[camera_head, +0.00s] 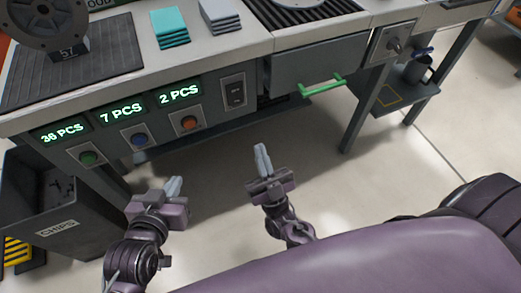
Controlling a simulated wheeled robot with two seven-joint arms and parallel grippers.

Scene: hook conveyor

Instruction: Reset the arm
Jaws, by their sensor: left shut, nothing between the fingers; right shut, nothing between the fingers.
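My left gripper (173,188) is in front of the workbench, below the button panel, with its fingers together and nothing between them. My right gripper (262,158) is to its right, over open floor in front of the bench, also shut and empty with its fingers pointing up in the picture. Both grippers are apart from the bench and touch nothing that I can see. My purple arm links show below them.
The workbench front has counters, coloured buttons (140,140) and a drawer with a green handle (322,86). Folded teal cloths (171,27) and grey cloths (220,15) lie on top. A dark chips bin (60,228) stands at left. The floor (370,190) is clear.

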